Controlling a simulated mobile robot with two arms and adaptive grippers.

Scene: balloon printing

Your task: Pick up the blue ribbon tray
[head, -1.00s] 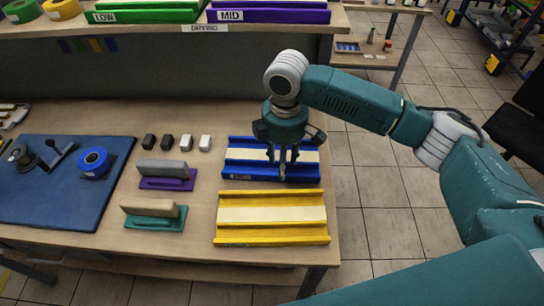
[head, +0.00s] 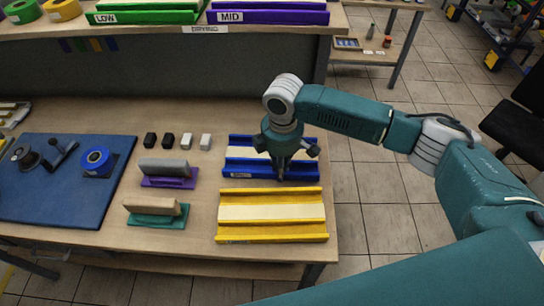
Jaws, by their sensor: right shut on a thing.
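The blue ribbon tray (head: 242,169) lies on the wooden table, with blue ridges and a pale strip along its middle. My right gripper (head: 281,177) is over the right half of the tray, pointing down, and is shut on the tray's front part. The gripper hides part of the tray and the exact contact. The tray looks level on the table. My left gripper is not in view.
A yellow tray (head: 270,238) lies just in front of the blue one. Purple (head: 170,183) and teal (head: 157,220) squeegee-like tools, small black and white blocks and a blue mat (head: 60,205) lie to the left. A raised shelf (head: 190,29) with green and purple trays stands behind.

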